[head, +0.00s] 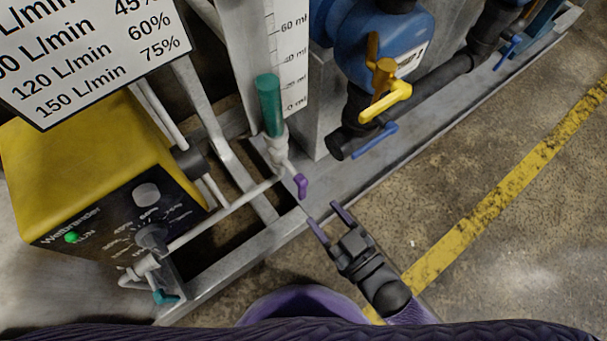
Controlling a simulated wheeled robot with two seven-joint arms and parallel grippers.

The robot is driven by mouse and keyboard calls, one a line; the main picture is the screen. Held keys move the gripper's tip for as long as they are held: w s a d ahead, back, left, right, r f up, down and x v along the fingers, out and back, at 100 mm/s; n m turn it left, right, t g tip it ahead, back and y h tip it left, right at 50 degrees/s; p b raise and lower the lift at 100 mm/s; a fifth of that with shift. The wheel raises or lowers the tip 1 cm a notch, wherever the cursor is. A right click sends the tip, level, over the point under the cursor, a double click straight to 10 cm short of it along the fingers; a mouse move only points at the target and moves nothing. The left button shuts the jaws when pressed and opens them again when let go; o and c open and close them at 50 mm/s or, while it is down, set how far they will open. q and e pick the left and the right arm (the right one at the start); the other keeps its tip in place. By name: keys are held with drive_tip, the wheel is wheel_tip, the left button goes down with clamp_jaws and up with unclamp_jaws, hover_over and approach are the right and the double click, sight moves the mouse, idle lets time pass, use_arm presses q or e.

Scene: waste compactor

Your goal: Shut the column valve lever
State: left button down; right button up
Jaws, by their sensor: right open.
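The clear measuring column with green liquid (269,103) stands beside a white ml scale (289,55). A small purple lever (301,186) sits at the foot of the column, where a thin pale pipe joins it; I take this as the column valve lever. My right gripper (324,214) is open and empty, with two purple-tipped fingers pointing up-left. The fingertips are just below and right of the purple lever in the picture, apart from it. My left gripper is not in view.
A yellow and black pump box (85,165) with a green light stands at left. A teal lever (166,297) is at its lower pipe. Blue levers (376,140) and a yellow valve handle (386,100) are at upper right. A grey metal frame (240,262) borders open floor at right.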

sight(304, 191)
drive_tip(key=b+x, duration=0.2)
drive_tip(key=x, duration=0.5)
drive_tip(key=shift+f+b, duration=0.15)
drive_tip(key=shift+b, duration=0.15)
drive_tip(key=shift+w+a, duration=0.15)
drive_tip(key=shift+a, duration=0.05)
drive_tip(key=shift+c, duration=1.4)
clamp_jaws()
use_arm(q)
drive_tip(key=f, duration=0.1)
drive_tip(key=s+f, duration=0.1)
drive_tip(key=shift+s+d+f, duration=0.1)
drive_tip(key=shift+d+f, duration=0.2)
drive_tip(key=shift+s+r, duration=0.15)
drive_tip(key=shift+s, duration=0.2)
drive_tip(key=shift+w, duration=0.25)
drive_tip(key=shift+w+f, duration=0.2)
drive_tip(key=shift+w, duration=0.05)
